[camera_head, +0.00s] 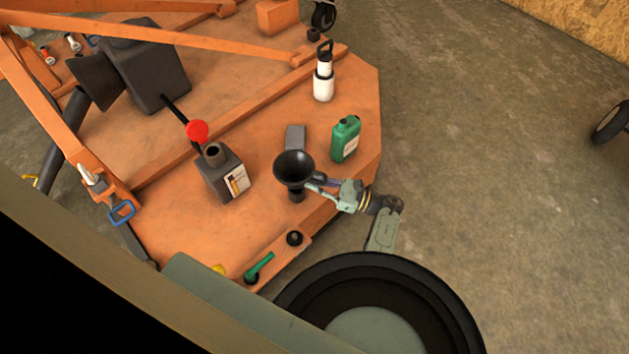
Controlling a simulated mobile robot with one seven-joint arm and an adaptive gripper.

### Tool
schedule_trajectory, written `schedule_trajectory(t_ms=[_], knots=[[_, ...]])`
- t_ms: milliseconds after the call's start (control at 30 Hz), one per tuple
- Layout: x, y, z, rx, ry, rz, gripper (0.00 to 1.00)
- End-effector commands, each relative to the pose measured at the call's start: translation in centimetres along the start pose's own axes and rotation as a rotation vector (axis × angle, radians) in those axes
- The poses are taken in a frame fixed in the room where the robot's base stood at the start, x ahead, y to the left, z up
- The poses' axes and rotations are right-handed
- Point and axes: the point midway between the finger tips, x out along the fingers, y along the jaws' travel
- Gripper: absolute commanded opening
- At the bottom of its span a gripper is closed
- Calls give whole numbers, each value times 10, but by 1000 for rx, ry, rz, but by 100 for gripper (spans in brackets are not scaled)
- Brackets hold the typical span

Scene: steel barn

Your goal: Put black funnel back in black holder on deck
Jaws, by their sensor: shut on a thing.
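The black funnel (294,167) is above the orange deck (215,235), mouth up and roughly upright. My gripper (314,184) comes from the right and is shut on the funnel just below its cone. A short dark cylindrical part (297,196) shows directly under the cone. I cannot tell whether it is the funnel's spout or a holder around it, nor whether the funnel touches the deck. A small round black piece (294,238), possibly the holder, sits on the deck's front strip below the funnel.
A grey jug (219,180) stands left of the funnel. A green bottle (345,140) and a small grey block (295,137) stand behind it. A white canister (323,85) is farther back. A green-handled tool (260,267) lies in front. The deck's edge is close on the right.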

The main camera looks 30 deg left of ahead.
Motion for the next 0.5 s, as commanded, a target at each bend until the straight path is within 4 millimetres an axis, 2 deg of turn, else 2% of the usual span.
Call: schedule_trajectory(t_ms=[500], knots=[[-1,0,-4,-2,0,0,0]])
